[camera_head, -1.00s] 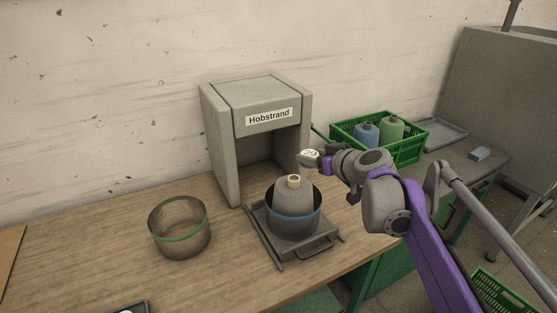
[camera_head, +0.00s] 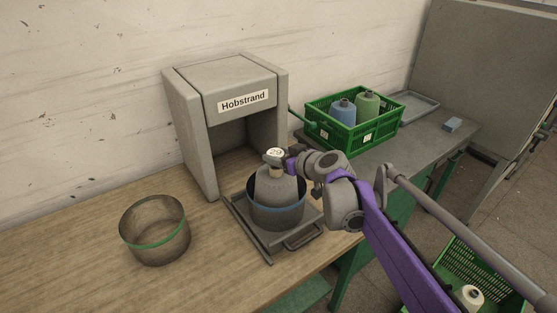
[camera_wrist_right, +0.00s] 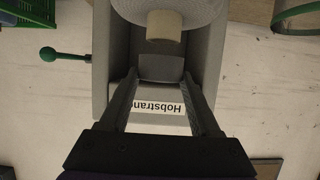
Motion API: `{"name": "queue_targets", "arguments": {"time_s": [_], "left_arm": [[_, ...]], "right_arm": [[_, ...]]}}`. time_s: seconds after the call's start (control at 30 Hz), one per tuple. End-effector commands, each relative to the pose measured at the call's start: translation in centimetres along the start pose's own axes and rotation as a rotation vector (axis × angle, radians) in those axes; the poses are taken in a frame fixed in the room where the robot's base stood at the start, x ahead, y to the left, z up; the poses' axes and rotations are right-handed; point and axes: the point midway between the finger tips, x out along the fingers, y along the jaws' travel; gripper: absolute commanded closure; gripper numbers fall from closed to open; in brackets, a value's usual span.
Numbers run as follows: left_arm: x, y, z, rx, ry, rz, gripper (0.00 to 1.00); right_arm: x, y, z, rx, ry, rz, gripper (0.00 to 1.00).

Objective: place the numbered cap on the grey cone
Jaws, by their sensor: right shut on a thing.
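The grey cone (camera_head: 274,186) stands upright in a dark pot with a blue band (camera_head: 277,216), in front of the machine marked Hobstrand. Its cream tip shows in the right wrist view (camera_wrist_right: 164,26). My right gripper (camera_head: 282,160) is shut on the numbered cap (camera_head: 274,154), which reads 29. The cap is directly over the cone's tip in the head view; I cannot tell whether they touch. My left gripper is not in view.
The grey Hobstrand machine (camera_head: 190,130) stands behind the pot, its sliding tray (camera_head: 253,238) beneath it. An empty green-banded pot (camera_head: 155,242) is at left. A green crate (camera_head: 343,137) with blue and green cones stands at right. Bare wooden tabletop lies between the pots.

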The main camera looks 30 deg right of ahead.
Motion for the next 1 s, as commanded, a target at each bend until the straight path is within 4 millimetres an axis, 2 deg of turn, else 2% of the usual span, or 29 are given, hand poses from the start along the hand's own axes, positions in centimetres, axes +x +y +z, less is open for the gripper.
{"name": "queue_targets", "arguments": {"time_s": [0.03, 0.1, 0.47, 0.5, 0.63, 1.0], "left_arm": [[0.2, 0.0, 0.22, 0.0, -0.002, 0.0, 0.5], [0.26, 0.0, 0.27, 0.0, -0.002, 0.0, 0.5], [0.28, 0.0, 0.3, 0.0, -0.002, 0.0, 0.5], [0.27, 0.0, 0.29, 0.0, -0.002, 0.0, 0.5], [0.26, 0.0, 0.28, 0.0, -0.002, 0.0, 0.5], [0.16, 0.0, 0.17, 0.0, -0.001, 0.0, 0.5]], "right_arm": [[0.35, -0.01, 0.87, 0.0, -0.001, 0.0, 0.88], [0.55, 0.0, 1.37, 0.0, -0.001, 0.0, 0.88], [0.68, 0.01, 1.67, 0.0, 0.0, 0.0, 0.88], [0.67, 0.01, 1.64, 0.0, 0.0, 0.0, 0.31], [0.66, 0.01, 1.61, 0.0, 0.0, 0.0, 0.08], [0.47, 0.01, 1.17, 0.0, 0.0, 0.001, 0.06]]}}
